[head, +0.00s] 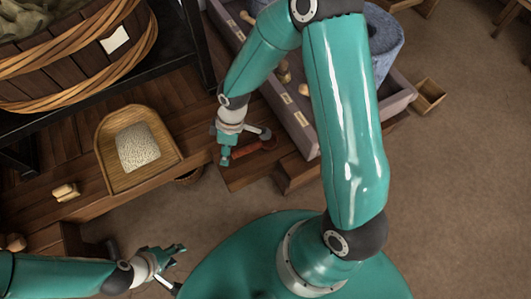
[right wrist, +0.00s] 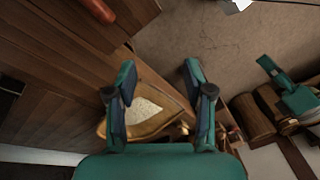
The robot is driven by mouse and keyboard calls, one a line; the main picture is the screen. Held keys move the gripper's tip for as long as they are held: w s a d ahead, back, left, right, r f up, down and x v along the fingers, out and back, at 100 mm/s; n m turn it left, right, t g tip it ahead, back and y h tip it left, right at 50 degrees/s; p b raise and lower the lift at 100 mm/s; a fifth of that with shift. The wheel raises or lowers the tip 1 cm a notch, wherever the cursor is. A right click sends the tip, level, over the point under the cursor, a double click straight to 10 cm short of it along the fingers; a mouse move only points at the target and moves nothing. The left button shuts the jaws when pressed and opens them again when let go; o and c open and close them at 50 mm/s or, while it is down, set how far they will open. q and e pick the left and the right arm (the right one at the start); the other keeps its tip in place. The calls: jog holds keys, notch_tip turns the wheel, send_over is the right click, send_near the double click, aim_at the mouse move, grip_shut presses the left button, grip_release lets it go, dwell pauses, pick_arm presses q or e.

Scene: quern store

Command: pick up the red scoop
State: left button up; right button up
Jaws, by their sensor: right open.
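The red scoop (head: 258,145) lies on the dark wooden boards left of the long grey-mauve trough; my right gripper partly covers it in the head view. Only a red, rounded part of it (right wrist: 98,10) shows at the top left edge of the right wrist view. My right gripper (head: 243,147) is open, its fingers around the scoop's place in the head picture. In the right wrist view its fingers (right wrist: 158,82) are apart with nothing between them, and the scoop lies outside them. My left gripper (head: 175,266) is open and empty at lower left, far from the scoop.
A wooden tray (head: 112,178) with pale grain lies on the boards at left. A large banded tub (head: 70,75) stands at upper left. The trough (head: 300,128) holds small wooden pieces. A grey-blue cylinder (head: 388,48) stands behind my right arm. Floor at right is mostly clear.

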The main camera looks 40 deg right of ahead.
jog(key=w+d+f+n+h+b, duration=0.1)
jog(key=w+d+n+b, duration=0.2)
jog(key=d+n+b, duration=0.15)
jog(key=r+n+h+b, duration=0.1)
jog(key=n+h+b, duration=0.1)
jog(key=b, duration=0.2)
send_over(250, 147)
jog(key=shift+m, duration=0.25)
jog(key=f+b, duration=0.1)
jog(key=f, duration=0.2)
jog(key=f+b, duration=0.1)
jog(key=f, duration=0.3)
jog(key=f+b, duration=0.1)
jog(key=f, duration=0.2)
jog(key=shift+w+a+f, duration=0.25)
jog(key=shift+a+f, duration=0.1)
jog(key=shift+a, duration=0.05)
jog(key=f+b, duration=0.2)
jog(key=f, duration=0.1)
jog(key=f+b, duration=0.1)
jog(key=f, duration=0.1)
jog(key=shift+s+d, duration=0.25)
jog(key=shift+s, duration=0.05)
pick_arm(q)
notch_tip(250, 147, down, 17)
jog(key=shift+f, duration=0.15)
pick_arm(e)
grip_shut()
